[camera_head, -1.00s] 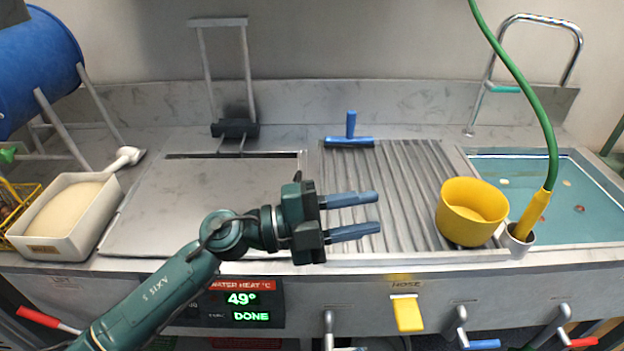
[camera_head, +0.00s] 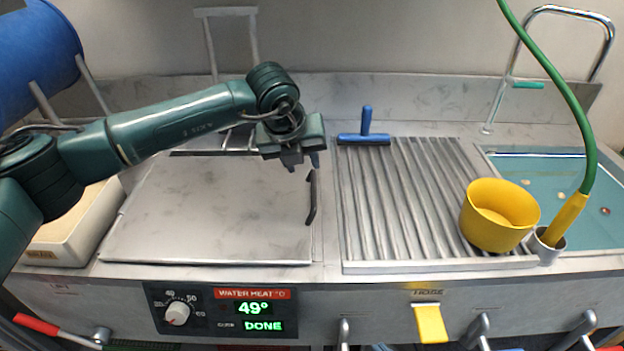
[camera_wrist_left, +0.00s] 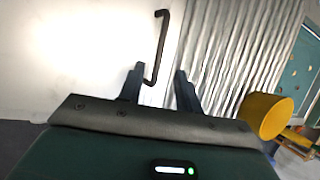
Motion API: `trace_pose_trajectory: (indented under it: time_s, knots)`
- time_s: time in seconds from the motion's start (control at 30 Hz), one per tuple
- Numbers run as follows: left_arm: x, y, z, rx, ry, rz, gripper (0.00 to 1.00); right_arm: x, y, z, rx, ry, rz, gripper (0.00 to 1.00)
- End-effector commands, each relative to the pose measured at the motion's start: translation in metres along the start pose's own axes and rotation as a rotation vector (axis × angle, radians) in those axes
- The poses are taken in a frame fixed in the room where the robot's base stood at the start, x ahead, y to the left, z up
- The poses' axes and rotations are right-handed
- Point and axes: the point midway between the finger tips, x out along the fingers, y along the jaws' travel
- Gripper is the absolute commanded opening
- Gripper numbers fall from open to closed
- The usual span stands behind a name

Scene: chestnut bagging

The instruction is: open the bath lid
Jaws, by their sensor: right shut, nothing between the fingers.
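The bath lid (camera_head: 205,215) is a flat grey metal plate lying shut at the left of the counter. Its dark bar handle (camera_head: 311,198) stands at its right edge. My left gripper (camera_head: 303,163) points down above the lid's back right corner, just behind and above the handle. In the left wrist view my left gripper (camera_wrist_left: 160,70) is open, and the handle (camera_wrist_left: 161,40) appears between and beyond its fingers. I cannot tell whether they touch it. My right gripper is not in view.
A ridged draining board (camera_head: 400,205) lies right of the lid, with a blue squeegee (camera_head: 365,135) behind it. A yellow bucket (camera_head: 497,220) stands on its right part. A white tub (camera_head: 75,235) is at the left. The heat panel (camera_head: 222,308) reads 49° and DONE.

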Motion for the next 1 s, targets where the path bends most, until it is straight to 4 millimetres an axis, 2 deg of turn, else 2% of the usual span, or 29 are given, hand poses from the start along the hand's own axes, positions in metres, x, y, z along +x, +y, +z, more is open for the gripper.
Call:
trace_pose_trajectory:
  time_s: [0.2,0.4,0.6,0.87,1.0]
  knots:
    - [0.047,-0.001,-0.001,0.001,0.004,0.001,0.34,-0.002,0.003,-0.001,-0.005,-0.014,0.007,0.00]
    - [0.079,-0.001,-0.001,0.001,0.003,-0.001,0.34,-0.002,0.007,0.003,0.000,-0.025,0.019,0.00]
    - [0.091,-0.001,-0.001,0.002,0.001,-0.003,0.34,-0.002,0.006,0.001,0.010,-0.023,0.021,0.00]
    - [0.093,-0.001,-0.001,0.002,0.001,-0.003,0.34,-0.001,0.005,0.001,0.012,-0.022,0.020,0.00]
    - [0.092,-0.001,-0.001,0.002,0.001,-0.003,0.24,-0.001,0.004,0.000,0.012,-0.022,0.018,0.00]
